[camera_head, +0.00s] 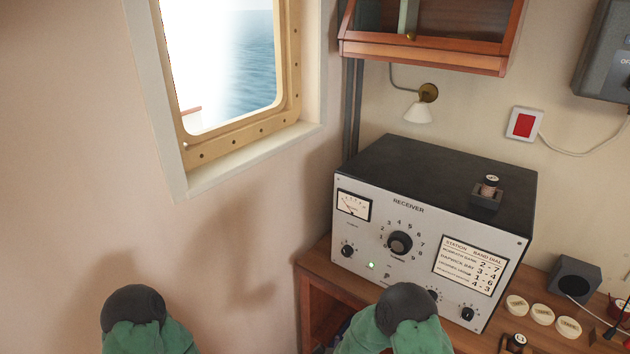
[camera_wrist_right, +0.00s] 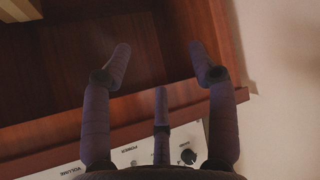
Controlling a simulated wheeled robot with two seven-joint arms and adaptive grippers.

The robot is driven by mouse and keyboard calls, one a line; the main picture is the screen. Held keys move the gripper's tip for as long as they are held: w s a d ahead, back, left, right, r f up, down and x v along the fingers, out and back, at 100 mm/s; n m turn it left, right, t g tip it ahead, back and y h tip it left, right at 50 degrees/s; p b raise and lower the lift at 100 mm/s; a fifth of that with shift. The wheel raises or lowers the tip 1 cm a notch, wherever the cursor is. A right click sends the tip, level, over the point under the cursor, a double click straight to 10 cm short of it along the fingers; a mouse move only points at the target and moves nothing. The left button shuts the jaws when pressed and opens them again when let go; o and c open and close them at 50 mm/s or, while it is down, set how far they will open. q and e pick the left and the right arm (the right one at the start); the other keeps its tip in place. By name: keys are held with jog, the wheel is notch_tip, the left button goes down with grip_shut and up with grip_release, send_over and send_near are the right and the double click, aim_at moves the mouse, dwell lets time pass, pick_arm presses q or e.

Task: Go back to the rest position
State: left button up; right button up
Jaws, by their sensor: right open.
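My right gripper (camera_wrist_right: 160,60) shows in the right wrist view with its purple-grey fingers spread and nothing between them. Behind the fingers are the wooden desk (camera_wrist_right: 178,95) and its dark open compartment. Part of the receiver panel (camera_wrist_right: 150,152) with a black knob shows near the base of the fingers. In the head view, green-sleeved parts of my two arms rise from the bottom edge. Neither gripper can be made out there, and my left gripper is in no view.
The grey receiver (camera_head: 420,225) stands on the wooden desk (camera_head: 313,268), with a small dark holder (camera_head: 486,200) on top. Several white round pieces (camera_head: 543,314) and a black box (camera_head: 574,278) are at the right. A window (camera_head: 230,70) is in the left wall, and a wooden cabinet (camera_head: 430,50) hangs above.

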jog(key=s+d+f+m+g+y+b, duration=0.1)
jog(key=s+f+g, duration=0.2)
jog(key=s, duration=0.6)
jog(key=s+d+f+m+g+y+b, duration=0.1)
jog(key=s+d+f+g+y, duration=0.1)
jog(key=s, duration=0.7)
jog(key=s+d+f+m+g+y, duration=0.1)
jog(key=s+f+g, duration=0.3)
jog(key=s, duration=0.4)
jog(key=shift+s+d+f+m+g+y+b, duration=0.2)
jog(key=shift+s+m+g+y+b, duration=0.15)
jog(key=shift+y, duration=0.35)
